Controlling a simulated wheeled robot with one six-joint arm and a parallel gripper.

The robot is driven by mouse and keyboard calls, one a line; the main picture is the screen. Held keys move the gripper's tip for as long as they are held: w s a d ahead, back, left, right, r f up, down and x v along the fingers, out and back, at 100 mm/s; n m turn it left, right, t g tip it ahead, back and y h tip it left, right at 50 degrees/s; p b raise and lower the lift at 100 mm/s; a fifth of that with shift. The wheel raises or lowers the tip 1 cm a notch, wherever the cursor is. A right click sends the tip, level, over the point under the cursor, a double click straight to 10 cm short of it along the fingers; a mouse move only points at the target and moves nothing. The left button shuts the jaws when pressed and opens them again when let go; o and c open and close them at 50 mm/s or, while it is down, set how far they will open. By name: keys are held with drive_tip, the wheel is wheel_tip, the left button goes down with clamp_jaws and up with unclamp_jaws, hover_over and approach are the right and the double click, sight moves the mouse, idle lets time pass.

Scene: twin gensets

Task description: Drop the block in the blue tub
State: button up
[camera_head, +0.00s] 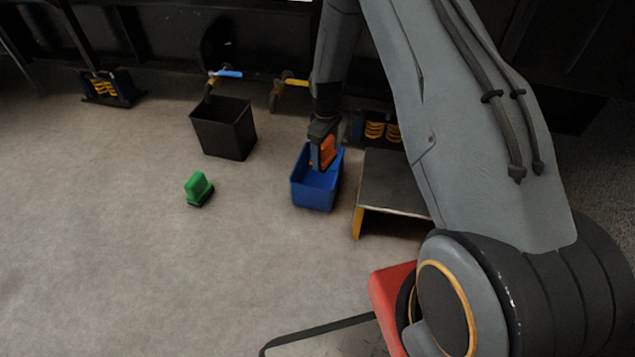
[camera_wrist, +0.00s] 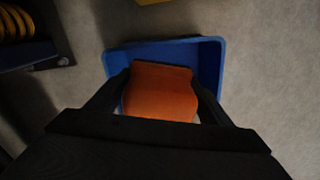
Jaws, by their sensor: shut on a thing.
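The orange block (camera_head: 324,152) is held in my gripper (camera_head: 322,160), over the blue tub (camera_head: 316,193) in the head view. In the wrist view the orange block (camera_wrist: 160,91) fills the space between the two dark fingers of my gripper (camera_wrist: 160,98). The blue tub (camera_wrist: 208,58) shows behind and around the block there, with its rim on three sides. My gripper is shut on the block. How far the block is above the tub's floor I cannot tell. The near part of the tub in the wrist view is hidden by my gripper and the block.
A black bin (camera_head: 224,130) stands left of the tub. A green-topped object (camera_head: 199,188) lies on the floor at left. A low platform with a yellow leg (camera_head: 395,184) stands close right of the tub. Yellow springs (camera_head: 374,130) sit behind it. The floor at front left is clear.

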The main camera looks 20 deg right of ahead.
sight(325, 142)
drive_tip(key=shift+f+b, duration=1.2)
drive_tip(key=shift+f, duration=0.6)
drive_tip(key=o, duration=1.4)
drive_tip(key=shift+r, duration=0.1)
drive_tip(key=r+p, duration=0.1)
drive_tip(key=r, duration=0.1)
drive_tip(key=r+p, duration=0.4)
drive_tip(key=r, duration=0.1)
drive_tip(key=shift+s+a, duration=0.1)
drive_tip(key=shift+s, duration=0.3)
drive_tip(key=shift+s+a+r+m+p, duration=0.35)
drive_tip(key=shift+s+r+m+p, duration=0.3)
drive_tip(key=shift+s+r+m, duration=1.45)
drive_tip(key=shift+s+a+r+m+p, duration=0.5)
drive_tip(key=shift+s+r+m, duration=0.4)
drive_tip(key=shift+s+r, duration=2.25)
drive_tip(key=shift+s+a+r+m+p, duration=0.25)
drive_tip(key=shift+s+r+m+p, duration=0.9)
drive_tip(key=shift+s, duration=2.6)
